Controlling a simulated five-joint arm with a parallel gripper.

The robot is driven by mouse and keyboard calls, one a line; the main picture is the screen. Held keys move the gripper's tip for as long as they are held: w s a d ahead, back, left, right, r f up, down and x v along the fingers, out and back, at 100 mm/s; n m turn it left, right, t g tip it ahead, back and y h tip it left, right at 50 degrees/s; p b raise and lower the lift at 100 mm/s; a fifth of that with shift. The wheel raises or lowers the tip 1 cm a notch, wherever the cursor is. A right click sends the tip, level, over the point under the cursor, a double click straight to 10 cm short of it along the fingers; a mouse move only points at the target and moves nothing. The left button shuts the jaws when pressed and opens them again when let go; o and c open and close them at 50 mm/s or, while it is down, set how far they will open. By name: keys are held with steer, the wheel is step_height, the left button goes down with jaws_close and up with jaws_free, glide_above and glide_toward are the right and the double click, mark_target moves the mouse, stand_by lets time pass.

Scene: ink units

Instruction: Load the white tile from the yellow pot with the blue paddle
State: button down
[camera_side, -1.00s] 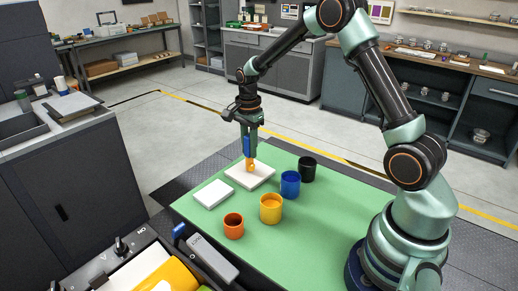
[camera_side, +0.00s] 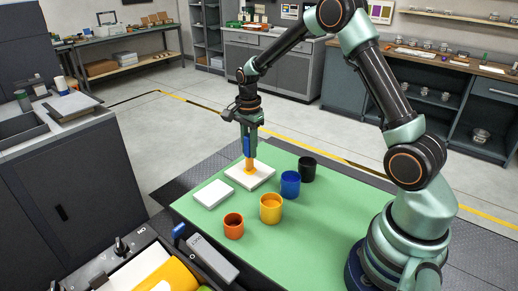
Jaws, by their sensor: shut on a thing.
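My gripper (camera_side: 249,128) is shut on the blue paddle (camera_side: 247,147), which points down over the larger white tile (camera_side: 262,181). The paddle's lower end (camera_side: 249,165) is orange-yellow and is at the tile's surface; I cannot tell whether it touches. The white tile lies flat on the green mat. The yellow pot (camera_side: 270,209) stands upright in front and to the right of the tile, with yellow showing inside.
A second, smaller white slab (camera_side: 214,194) lies to the left. A blue pot (camera_side: 290,184), a black pot (camera_side: 307,169) and an orange-red pot (camera_side: 233,226) stand on the green mat (camera_side: 320,230). The mat's right part is clear.

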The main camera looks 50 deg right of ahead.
steer(key=shift+r, duration=2.55)
